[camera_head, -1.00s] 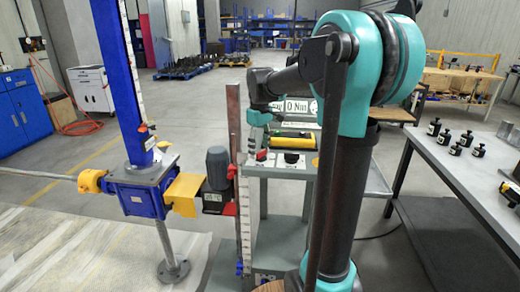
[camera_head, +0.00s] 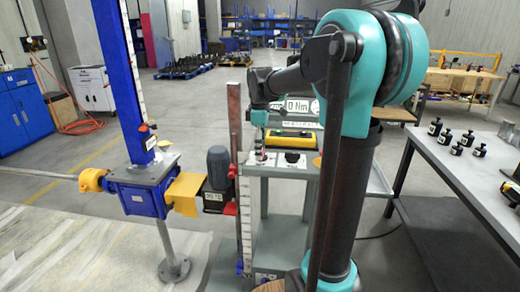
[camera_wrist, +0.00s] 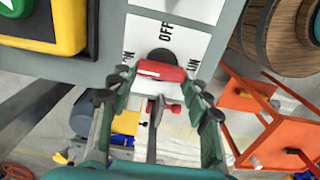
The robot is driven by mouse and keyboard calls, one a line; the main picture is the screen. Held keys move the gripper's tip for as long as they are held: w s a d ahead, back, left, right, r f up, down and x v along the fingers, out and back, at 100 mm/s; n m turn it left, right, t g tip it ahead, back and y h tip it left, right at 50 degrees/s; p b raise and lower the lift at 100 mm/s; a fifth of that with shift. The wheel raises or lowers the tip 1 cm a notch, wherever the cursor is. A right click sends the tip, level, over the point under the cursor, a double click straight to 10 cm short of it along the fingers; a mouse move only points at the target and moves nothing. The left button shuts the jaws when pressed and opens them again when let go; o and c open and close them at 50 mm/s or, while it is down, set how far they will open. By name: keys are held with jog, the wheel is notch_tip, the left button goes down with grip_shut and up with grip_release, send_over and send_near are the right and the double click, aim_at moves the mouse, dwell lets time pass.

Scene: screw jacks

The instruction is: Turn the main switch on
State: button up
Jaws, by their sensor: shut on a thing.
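The main switch is a red handle (camera_wrist: 162,71) on a dark round hub, on a light plate marked OFF at the top of the wrist view and ON at either side. The handle lies crosswise in that view. My gripper (camera_wrist: 160,83) has its two green fingers at the handle's two ends and is shut on it. In the head view my gripper (camera_head: 259,145) points down at the grey control stand (camera_head: 285,172), and the switch is mostly hidden by it.
A yellow box (camera_head: 291,141) and a black knob (camera_head: 292,157) are on the stand beside the switch. The blue screw jack (camera_head: 137,190) with its grey motor (camera_head: 219,168) stands to the left. A table with several small black parts (camera_head: 455,150) is at the right.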

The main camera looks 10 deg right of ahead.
dwell(0.4)
jog(key=o, duration=1.2)
jog(key=shift+c, duration=0.2)
notch_tip(320, 180, up, 12)
